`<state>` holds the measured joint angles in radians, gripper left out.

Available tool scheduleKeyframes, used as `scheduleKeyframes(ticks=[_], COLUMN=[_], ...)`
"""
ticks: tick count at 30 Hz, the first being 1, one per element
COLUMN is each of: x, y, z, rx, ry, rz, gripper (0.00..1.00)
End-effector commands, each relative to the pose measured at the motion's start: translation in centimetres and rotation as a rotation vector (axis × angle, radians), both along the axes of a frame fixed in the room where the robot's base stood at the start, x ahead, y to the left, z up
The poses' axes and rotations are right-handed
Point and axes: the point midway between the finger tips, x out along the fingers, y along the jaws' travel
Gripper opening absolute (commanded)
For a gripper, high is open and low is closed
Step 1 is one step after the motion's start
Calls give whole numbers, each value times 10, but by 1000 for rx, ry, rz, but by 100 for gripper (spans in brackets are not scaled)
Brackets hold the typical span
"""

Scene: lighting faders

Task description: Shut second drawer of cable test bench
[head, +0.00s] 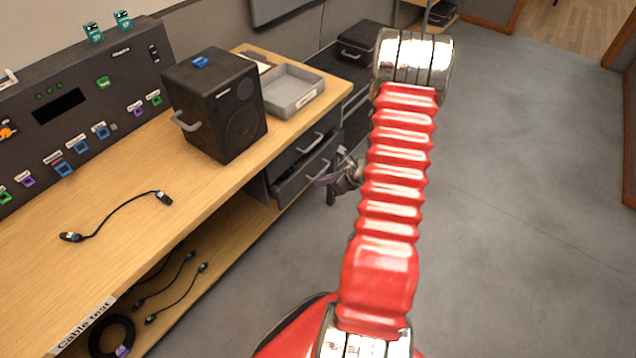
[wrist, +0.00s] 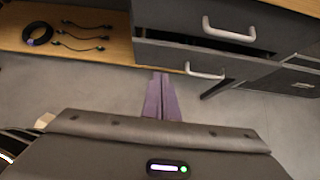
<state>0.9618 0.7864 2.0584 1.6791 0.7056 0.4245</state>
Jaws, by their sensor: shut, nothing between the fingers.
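The cable test bench (head: 150,160) has a wooden top and dark grey drawers under its far end. Its upper drawer (wrist: 180,15) looks flush. The second drawer (head: 292,188), below it, stands out a little; in the wrist view its front (wrist: 160,55) has a dark gap above it and a pale handle (wrist: 205,72). My gripper (head: 322,180) is by the second drawer's front in the head view, partly hidden by my arm. In the wrist view its purple fingers (wrist: 161,78) are together and empty, with tips near the front's lower left part. I cannot tell whether they touch it.
A black speaker (head: 215,105) and a grey tray (head: 292,90) stand on the bench top. A cable (head: 115,212) lies there too. Several cables lie on the lower shelf (wrist: 75,40). Grey floor (head: 520,200) to the right is clear.

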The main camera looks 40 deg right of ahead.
Motion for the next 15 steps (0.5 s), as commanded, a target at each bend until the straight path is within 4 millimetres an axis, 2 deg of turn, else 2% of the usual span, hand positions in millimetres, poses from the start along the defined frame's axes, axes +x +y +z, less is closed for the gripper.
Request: scheduleKeyframes(ticks=[8, 12, 15], x=[-1, 0, 5], y=[0, 2, 7], z=[1, 3, 12], rx=[1, -5, -21], ry=[0, -2, -8], rz=[1, 9, 44], gripper=[0, 8, 15])
